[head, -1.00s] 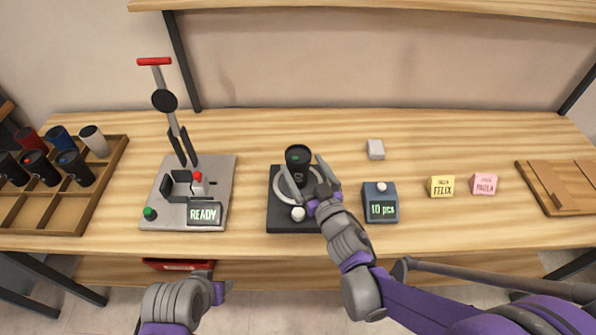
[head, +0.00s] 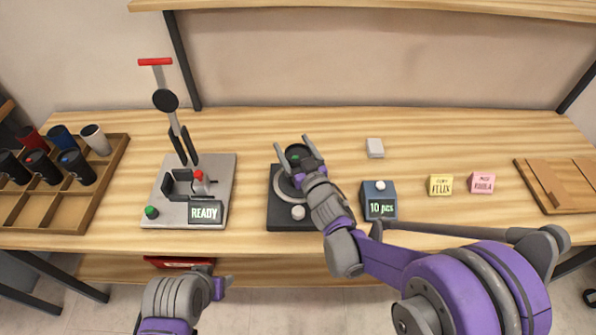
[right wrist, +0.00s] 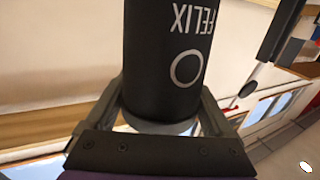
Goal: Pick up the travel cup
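The travel cup (head: 296,153) is black with a green mark on its lid and stands upright at the dark square device. In the right wrist view the cup (right wrist: 165,55) shows the pale lettering FELIX and a ring on its side. My right gripper (head: 294,147) has one finger on each side of the cup; the fingers look spread, and firm contact is not visible. It also shows in the right wrist view (right wrist: 160,108). My left gripper (head: 219,287) is low at the left, below the table's front edge; its fingers cannot be made out.
The dark device (head: 283,221) has a white knob. The marking machine (head: 223,178) reading READY stands left, a wooden rack (head: 117,157) of several cups farther left. A counter box (head: 379,204) reading 10 pcs, a yellow FELIX note (head: 440,185) and a pink note (head: 482,183) lie right.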

